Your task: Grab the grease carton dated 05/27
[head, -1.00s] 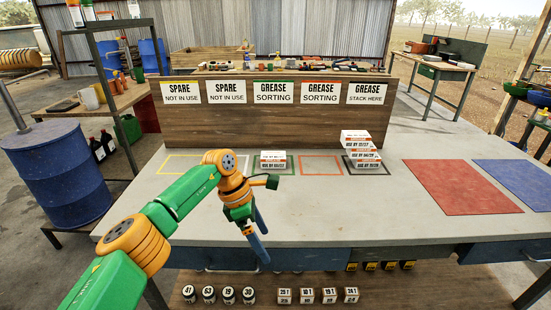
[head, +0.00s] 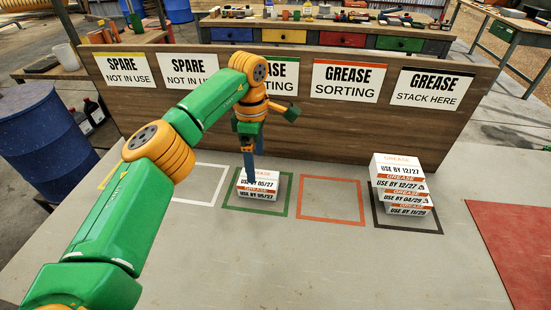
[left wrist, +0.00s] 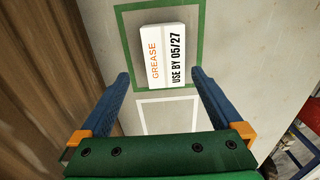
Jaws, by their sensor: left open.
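A white grease carton (head: 258,184) marked 05/27 lies in the green outlined square (head: 231,208), under a grease sorting sign. In the left wrist view the carton (left wrist: 163,56) shows its top with "USE BY 05/27", ahead of the fingertips. My left gripper (head: 249,178) points down behind and beside the carton's left part in the head view. Its blue fingers are apart, with nothing between them (left wrist: 160,80). A stack of grease cartons (head: 400,185) stands in the black square at the right, showing 12/27, 04/29 and 11/29. My right gripper is not seen.
The orange square (head: 331,215) and white square (head: 200,196) are empty. A wooden board (head: 300,125) with signs stands close behind the squares. A red mat (head: 520,245) lies at the right. The table's front area (head: 270,265) is clear.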

